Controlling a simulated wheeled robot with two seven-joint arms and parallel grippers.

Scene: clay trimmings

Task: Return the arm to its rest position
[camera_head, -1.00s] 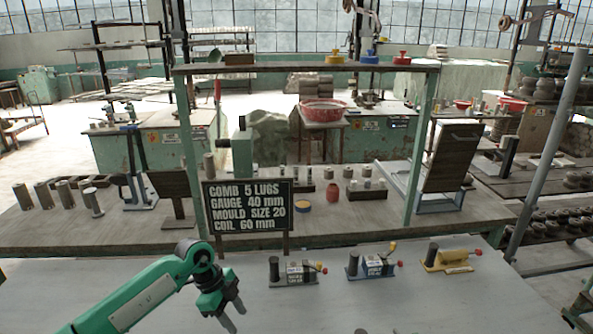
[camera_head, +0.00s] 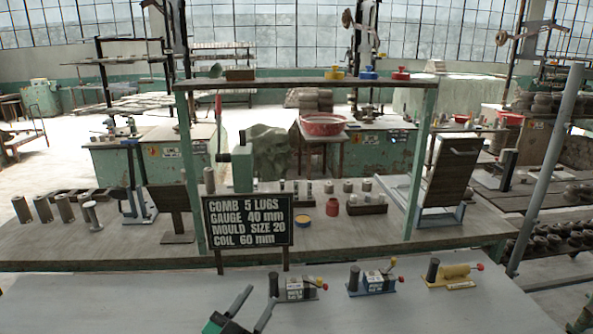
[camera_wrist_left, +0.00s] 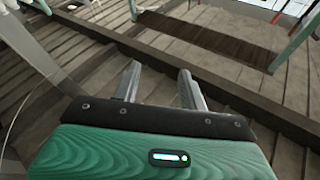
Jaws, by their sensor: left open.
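My left gripper (camera_head: 253,308) is low in the head view, in front of the grey table's near part, with its two fingers spread apart and nothing between them. In the left wrist view the same gripper (camera_wrist_left: 159,86) shows its two grey fingers apart and empty, over brown slatted surfaces. Most of the left arm is below the head view's lower edge. My right gripper is not in view.
Three small devices, one grey (camera_head: 296,288), one blue-based (camera_head: 372,279) and one yellow (camera_head: 453,275), stand on the grey table (camera_head: 120,305). A black sign (camera_head: 248,220) stands behind the gripper. The table's left part is clear.

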